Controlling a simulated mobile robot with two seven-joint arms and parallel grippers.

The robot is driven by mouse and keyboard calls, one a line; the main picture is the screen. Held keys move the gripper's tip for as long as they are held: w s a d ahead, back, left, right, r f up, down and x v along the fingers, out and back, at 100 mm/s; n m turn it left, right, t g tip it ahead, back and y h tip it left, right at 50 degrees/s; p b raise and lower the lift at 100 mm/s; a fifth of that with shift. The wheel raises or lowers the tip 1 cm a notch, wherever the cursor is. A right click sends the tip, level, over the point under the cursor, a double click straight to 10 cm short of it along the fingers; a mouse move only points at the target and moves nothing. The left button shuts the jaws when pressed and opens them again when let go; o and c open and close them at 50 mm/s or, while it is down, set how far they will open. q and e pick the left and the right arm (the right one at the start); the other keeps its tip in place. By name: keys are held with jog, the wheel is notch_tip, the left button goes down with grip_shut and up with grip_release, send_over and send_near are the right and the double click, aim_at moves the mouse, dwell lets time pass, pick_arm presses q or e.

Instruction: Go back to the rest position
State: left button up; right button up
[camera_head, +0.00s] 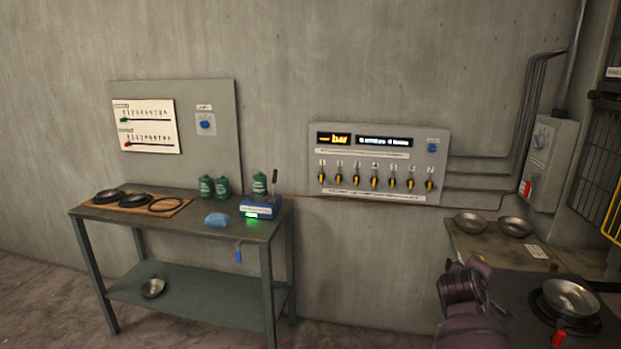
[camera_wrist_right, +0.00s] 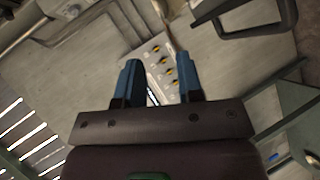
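My right gripper (camera_wrist_right: 157,72) shows in the right wrist view with its two blue fingers spread apart. Nothing is between them, and the wall panel with yellow knobs lies in the background beyond the gap. In the head view, part of my dark purple arm (camera_head: 466,312) rises at the lower right, in front of the right bench; its fingers cannot be made out there. My left gripper is not in view. Two more bowls (camera_head: 470,223) (camera_head: 515,226) rest on the bench behind.
A green table (camera_head: 180,222) at the left carries dark round parts on a board, green canisters, a blue cloth and a blue box with a green light. A knob panel (camera_head: 380,163) is on the wall.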

jog(key=s+a+f+m+t+y+b, duration=0.1)
jog(key=s+a+f+m+t+y, duration=0.4)
jog(key=s+a+f+y, duration=0.6)
jog(key=s+a+f+g+b, duration=0.1)
jog(key=s+a+f, duration=0.1)
jog(key=s+f, duration=0.5)
jog(key=s+a+f+g+h+b, duration=0.1)
jog(key=s+a+f, duration=0.2)
jog(key=s+f, duration=0.4)
jog(key=s, duration=0.7)
jog(key=shift+s+f+g, duration=0.2)
jog(key=shift+f+g, duration=0.1)
jog(key=shift+f, duration=0.1)
jog(key=shift+a, duration=0.1)
